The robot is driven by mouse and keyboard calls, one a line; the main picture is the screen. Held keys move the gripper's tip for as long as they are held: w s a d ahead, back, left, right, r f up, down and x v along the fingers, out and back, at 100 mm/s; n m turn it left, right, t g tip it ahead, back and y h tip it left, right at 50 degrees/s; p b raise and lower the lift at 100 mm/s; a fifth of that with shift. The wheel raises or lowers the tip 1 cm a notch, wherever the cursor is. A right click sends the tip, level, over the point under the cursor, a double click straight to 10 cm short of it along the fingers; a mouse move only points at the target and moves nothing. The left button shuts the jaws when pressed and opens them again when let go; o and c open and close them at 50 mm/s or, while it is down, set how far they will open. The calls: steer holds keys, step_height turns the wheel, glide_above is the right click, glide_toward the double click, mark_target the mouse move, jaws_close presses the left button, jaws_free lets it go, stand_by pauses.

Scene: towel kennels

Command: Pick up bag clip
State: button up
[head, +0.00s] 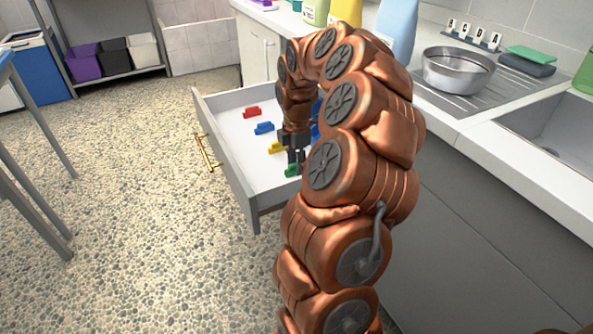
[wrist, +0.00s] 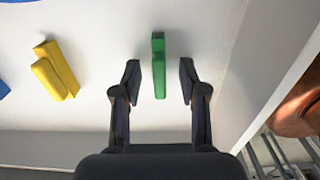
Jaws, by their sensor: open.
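A green bag clip (wrist: 158,66) lies on the white drawer floor in the wrist view, lengthwise between my two fingers. My gripper (wrist: 158,82) is open, with one finger on each side of the clip and a gap on both sides. In the head view the green clip (head: 292,170) shows just below my gripper (head: 296,157), near the drawer's front corner. A yellow clip (wrist: 56,70) lies to the left in the wrist view. Red (head: 252,112) and blue (head: 264,128) clips lie further back in the drawer. My arm hides part of the drawer.
The open drawer (head: 232,178) has walls close around the green clip; one wall (wrist: 262,62) rises right of my gripper in the wrist view. The counter (head: 520,150) with a metal bowl (head: 458,72) is on the right.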

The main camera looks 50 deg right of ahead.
steer(key=shift+f, duration=0.3)
jaws_close()
steer(key=shift+r, duration=0.15)
